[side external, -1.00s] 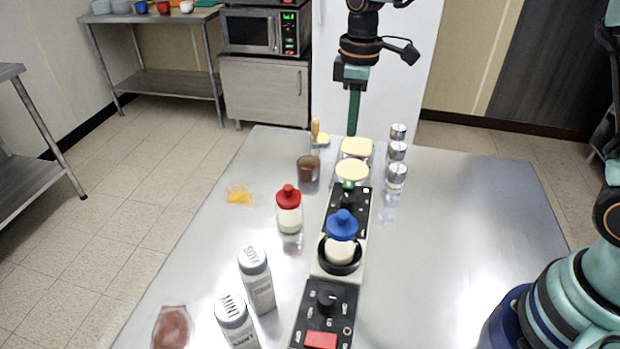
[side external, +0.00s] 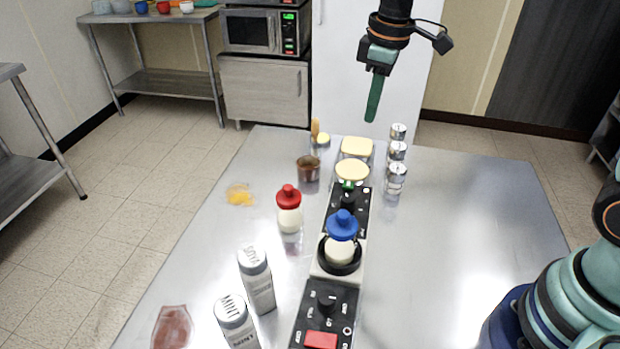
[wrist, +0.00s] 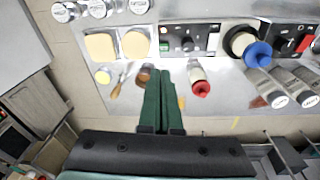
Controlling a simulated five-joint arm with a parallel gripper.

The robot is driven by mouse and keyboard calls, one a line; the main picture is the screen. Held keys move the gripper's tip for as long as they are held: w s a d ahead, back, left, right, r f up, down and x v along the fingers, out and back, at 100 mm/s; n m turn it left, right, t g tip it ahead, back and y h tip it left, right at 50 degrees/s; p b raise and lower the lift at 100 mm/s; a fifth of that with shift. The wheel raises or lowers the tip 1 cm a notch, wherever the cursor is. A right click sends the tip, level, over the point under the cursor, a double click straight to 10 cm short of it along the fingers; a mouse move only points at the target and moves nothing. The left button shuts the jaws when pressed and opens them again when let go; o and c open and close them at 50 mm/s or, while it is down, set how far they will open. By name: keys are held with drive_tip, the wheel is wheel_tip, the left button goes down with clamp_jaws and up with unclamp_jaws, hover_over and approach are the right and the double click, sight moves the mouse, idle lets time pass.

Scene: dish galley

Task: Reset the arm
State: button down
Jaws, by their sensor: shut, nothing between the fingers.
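My gripper (side external: 373,98) hangs above the far end of the steel table, to the right of the yellow-topped containers in the side view. Its green fingers are together with nothing between them. In the wrist view the shut fingers (wrist: 163,104) point toward the table, close in the picture to the brown cup and the red-capped bottle. It appears clear of the objects and the table.
The right side is clear.

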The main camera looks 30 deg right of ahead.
drive_tip(key=s+d+r+m+t, duration=0.1)
drive_tip(key=s+d+m+t, duration=0.1)
drive_tip(key=s, duration=0.4)
drive_tip(key=s+d+r+m+t, duration=0.2)
drive_tip(key=s+d+m, duration=0.2)
drive_tip(key=s, duration=0.3)
drive_tip(key=shift+s+r+m, duration=0.15)
drive_tip(key=shift+m, duration=0.45)
idle(6.1)
